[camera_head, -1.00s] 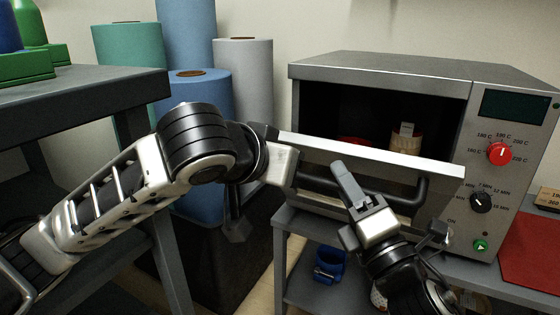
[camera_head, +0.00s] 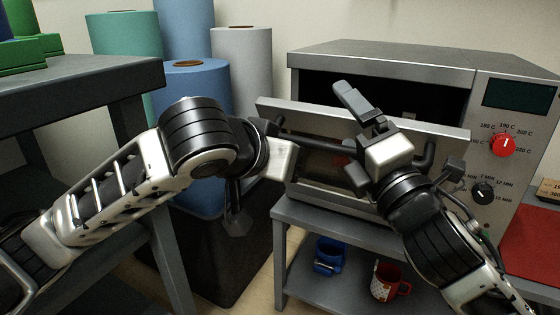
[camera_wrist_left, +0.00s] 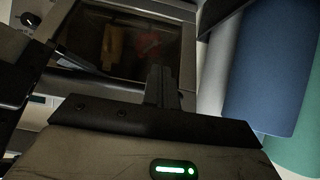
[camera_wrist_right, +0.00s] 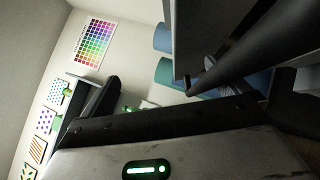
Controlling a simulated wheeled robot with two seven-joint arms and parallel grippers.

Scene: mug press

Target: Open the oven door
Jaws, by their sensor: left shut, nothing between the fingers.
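The oven (camera_head: 385,60) stands at right with its door (camera_head: 300,112) partly open, hinged low and tilted outward, leaving a dark gap above its top edge. A dark bar handle (camera_head: 310,144) runs across the door's front. My right gripper (camera_head: 350,97) is in front of the door, its fingers pointing up and left above the handle. In the right wrist view its fingers (camera_wrist_right: 185,95) stand apart with nothing seen held. My left gripper is by the door's left side, its fingers mostly hidden in the head view. In the left wrist view its fingers (camera_wrist_left: 160,84) are shut and empty, facing the door window.
Under the oven, a shelf (camera_head: 340,285) holds a blue mug (camera_head: 329,256) and a red patterned mug (camera_head: 388,282). Large rolls (camera_head: 243,75) stand behind my left arm. A dark table (camera_head: 80,78) is at left, and a red mat (camera_head: 530,225) lies at right.

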